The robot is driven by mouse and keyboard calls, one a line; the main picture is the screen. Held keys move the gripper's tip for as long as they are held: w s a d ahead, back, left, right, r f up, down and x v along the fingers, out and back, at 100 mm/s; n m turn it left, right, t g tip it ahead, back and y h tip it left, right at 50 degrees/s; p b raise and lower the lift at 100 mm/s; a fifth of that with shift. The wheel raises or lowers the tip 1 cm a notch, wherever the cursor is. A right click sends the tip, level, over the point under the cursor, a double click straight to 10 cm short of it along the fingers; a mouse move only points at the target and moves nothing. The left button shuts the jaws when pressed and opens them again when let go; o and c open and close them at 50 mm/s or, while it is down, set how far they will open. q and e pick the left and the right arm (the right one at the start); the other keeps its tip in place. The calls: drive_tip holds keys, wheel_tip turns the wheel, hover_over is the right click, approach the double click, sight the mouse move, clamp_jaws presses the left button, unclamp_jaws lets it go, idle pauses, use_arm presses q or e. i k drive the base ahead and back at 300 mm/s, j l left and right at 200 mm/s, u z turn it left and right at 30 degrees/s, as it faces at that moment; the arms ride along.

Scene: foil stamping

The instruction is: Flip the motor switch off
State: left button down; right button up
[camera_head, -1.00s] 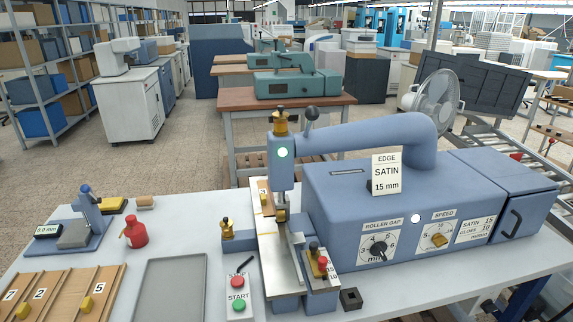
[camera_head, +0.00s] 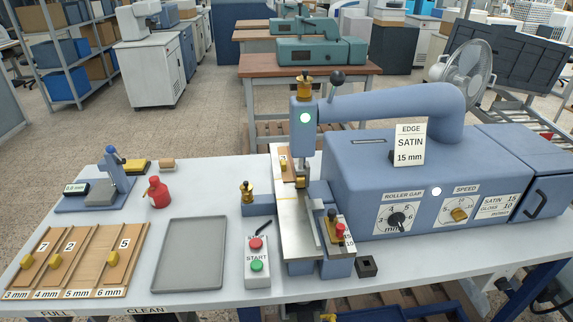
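The motor switch box (camera_head: 257,262) stands on the table, left of the blue machine (camera_head: 420,185). It has a red button (camera_head: 255,243) on top and a green button (camera_head: 257,266) under the word START. A short black lever (camera_head: 264,229) sticks up at a slant behind the red button and partly covers that button's label. A round light (camera_head: 305,118) on the machine's head glows pale green. Neither of my grippers is in view.
A grey tray (camera_head: 190,222) lies left of the switch box. Wooden slotted boards (camera_head: 112,268) are at the front left. A red bottle (camera_head: 158,193) and a small gauge (camera_head: 74,188) stand behind. A black square block (camera_head: 367,265) lies right of the box.

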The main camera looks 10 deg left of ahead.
sight(503, 284)
drive_tip(key=z, duration=1.25)
